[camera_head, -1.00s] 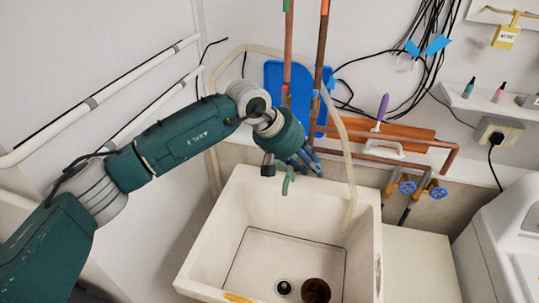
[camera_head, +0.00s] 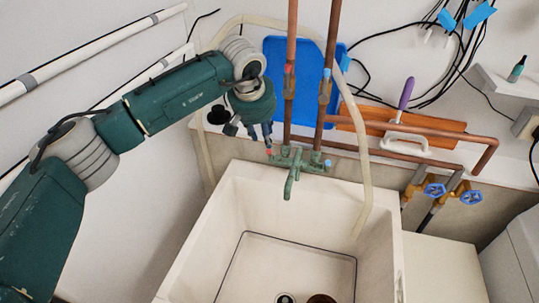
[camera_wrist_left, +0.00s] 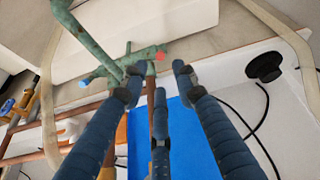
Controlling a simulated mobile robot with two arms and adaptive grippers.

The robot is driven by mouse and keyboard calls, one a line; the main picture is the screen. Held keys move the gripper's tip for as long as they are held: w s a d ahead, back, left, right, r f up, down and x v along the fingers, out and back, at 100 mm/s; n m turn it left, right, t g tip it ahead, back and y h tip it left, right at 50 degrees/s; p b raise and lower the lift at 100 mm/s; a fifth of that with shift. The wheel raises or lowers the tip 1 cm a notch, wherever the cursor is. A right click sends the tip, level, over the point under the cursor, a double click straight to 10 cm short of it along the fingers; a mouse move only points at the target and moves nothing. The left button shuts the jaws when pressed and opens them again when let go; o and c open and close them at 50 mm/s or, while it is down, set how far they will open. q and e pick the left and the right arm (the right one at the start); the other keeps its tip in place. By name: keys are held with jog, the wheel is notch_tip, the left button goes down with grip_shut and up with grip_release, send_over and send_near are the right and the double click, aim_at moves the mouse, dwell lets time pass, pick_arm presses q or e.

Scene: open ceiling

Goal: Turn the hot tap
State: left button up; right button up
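A green, weathered tap (camera_head: 291,172) stands at the back edge of the sink, with its spout over the basin. Its red-marked hot handle (camera_head: 269,152) is on the left and its blue-marked cold handle (camera_head: 327,164) on the right. In the left wrist view, the red mark (camera_wrist_left: 160,56) shows just beyond the fingertips and the blue mark (camera_wrist_left: 83,84) farther left. My left gripper (camera_head: 250,133) is just above and left of the hot handle. Its blue fingers (camera_wrist_left: 159,80) are spread with nothing between them. I cannot tell whether one touches the tap. My right gripper is out of view.
The white sink (camera_head: 225,225) fills the lower middle. Two copper pipes (camera_head: 291,60) rise behind the tap, before a blue panel (camera_head: 273,62). A pale hose (camera_head: 361,160) hangs into the basin. Blue valve wheels (camera_head: 471,197) are at right.

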aim_at(269, 155)
pick_arm(q)
jog(key=p+x, duration=0.4)
jog(key=x, duration=0.7)
jog(key=shift+w+f, duration=0.1)
jog(key=shift+w, duration=0.1)
jog(key=shift+c, duration=0.5)
